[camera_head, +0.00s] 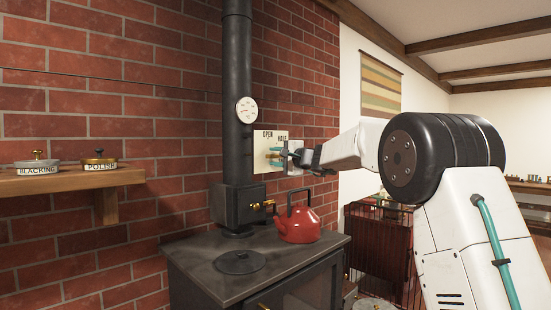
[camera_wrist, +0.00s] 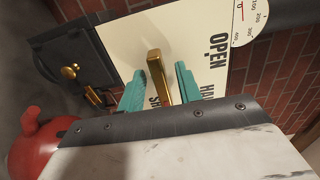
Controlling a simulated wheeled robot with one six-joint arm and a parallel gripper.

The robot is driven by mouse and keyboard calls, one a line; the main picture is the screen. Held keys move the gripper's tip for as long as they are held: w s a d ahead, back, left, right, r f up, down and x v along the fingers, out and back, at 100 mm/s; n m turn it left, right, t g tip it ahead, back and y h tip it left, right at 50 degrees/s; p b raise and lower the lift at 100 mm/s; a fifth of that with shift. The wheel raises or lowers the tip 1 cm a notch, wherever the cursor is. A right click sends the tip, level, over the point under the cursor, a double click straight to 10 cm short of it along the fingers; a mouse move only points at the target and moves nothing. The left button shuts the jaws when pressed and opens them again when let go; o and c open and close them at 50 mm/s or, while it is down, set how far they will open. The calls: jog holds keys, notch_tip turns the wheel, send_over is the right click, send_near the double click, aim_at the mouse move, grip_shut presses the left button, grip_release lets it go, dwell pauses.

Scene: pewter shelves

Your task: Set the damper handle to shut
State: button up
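The cream damper plate (camera_head: 262,142) is on the brick wall to the right of the stove pipe, with OPEN and HALF readable. In the wrist view the plate (camera_wrist: 120,50) appears turned, showing OPEN, part of HALF and part of SHUT. The brass damper handle (camera_wrist: 157,72) stands out from it between the teal fingers of my gripper (camera_wrist: 159,84). A gap shows on each side, so the gripper looks open around the handle. In the head view my gripper (camera_head: 276,157) is at the plate and hides the handle. I cannot tell which label the handle points to.
A red kettle (camera_head: 298,222) stands on the black stove (camera_head: 210,275), below my gripper. The dark pipe (camera_head: 238,110) with a round gauge (camera_head: 246,110) rises left of the plate. A wooden shelf (camera_head: 60,183) with two tins is at the far left.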

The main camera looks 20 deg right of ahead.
jog(key=v, duration=0.7)
dwell(0.3)
jog(key=s+a+f+n+g, duration=0.3)
jog(key=s+a+f+g, duration=0.2)
jog(key=s+f, duration=0.45)
jog(key=s+a+f+n+g, duration=0.4)
jog(key=s+f+g, duration=0.25)
jog(key=s, duration=0.65)
jog(key=s+d+f+n+g+h, duration=0.1)
jog(key=s+f+n+h, duration=0.2)
jog(key=s, duration=1.4)
jog(key=s+d+f+n+g+h, duration=0.2)
jog(key=s+f+h, duration=0.3)
jog(key=s, duration=1.2)
notch_tip(320, 180, down, 2)
jog(key=shift+d+n, duration=0.2)
jog(key=shift+n, duration=0.2)
